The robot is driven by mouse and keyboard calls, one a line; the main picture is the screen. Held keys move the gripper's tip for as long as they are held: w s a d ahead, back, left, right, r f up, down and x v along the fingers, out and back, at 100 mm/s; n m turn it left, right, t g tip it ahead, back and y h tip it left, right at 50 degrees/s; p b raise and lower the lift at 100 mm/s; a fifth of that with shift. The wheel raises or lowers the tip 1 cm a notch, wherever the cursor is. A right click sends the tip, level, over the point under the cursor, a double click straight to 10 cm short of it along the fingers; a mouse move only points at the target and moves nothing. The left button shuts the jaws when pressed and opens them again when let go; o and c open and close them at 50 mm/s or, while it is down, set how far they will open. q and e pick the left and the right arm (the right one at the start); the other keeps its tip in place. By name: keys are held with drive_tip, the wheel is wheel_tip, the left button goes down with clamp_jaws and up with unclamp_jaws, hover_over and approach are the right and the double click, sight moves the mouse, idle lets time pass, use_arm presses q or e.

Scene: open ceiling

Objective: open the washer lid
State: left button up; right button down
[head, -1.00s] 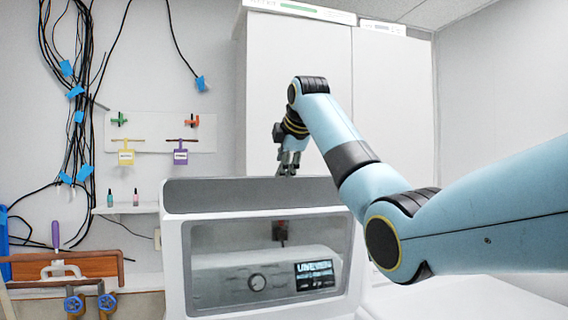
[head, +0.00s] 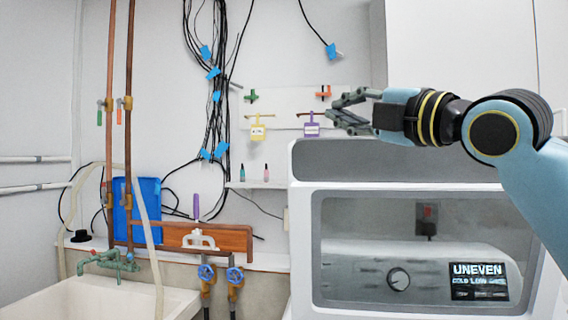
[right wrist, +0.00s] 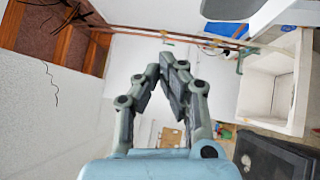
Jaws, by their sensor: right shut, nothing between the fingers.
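The washer lid (head: 303,250) is a white frame around a large window. It appears raised and tilted up, with the washer's control panel (head: 370,272), its knob and a lit display seen through the window. My right gripper (head: 338,108) is in front of the wall, above the left part of the lid's top edge, pointing left and apart from the lid. It is shut and empty; in the right wrist view its fingers (right wrist: 168,62) meet at the tips. My left gripper is not in view.
A sink (head: 95,300) with a green faucet (head: 108,262) is at the lower left. Copper pipes (head: 128,120), hanging black cables (head: 208,110) and blue valves (head: 235,277) line the wall. White cabinets (head: 460,50) stand behind my right arm.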

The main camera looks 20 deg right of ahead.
sight(307, 138)
wheel_tip(307, 138, down, 5)
drive_tip(key=g, duration=0.1)
drive_tip(key=p+x, duration=0.1)
drive_tip(key=x, duration=0.3)
drive_tip(key=d+p+x, duration=0.1)
drive_tip(key=p+x, duration=0.1)
drive_tip(key=x, duration=0.2)
drive_tip(key=d+p+x, duration=0.1)
drive_tip(key=x, duration=0.3)
drive_tip(key=shift+w+d+p, duration=0.25)
drive_tip(key=shift+w+p, duration=0.05)
drive_tip(key=shift+w, duration=0.25)
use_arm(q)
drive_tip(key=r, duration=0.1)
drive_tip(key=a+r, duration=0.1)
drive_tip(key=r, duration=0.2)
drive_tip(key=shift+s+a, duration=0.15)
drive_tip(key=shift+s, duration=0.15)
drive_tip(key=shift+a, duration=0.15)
use_arm(e)
drive_tip(key=shift+f, duration=0.1)
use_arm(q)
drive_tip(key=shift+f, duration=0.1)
use_arm(e)
drive_tip(key=shift+w, duration=0.1)
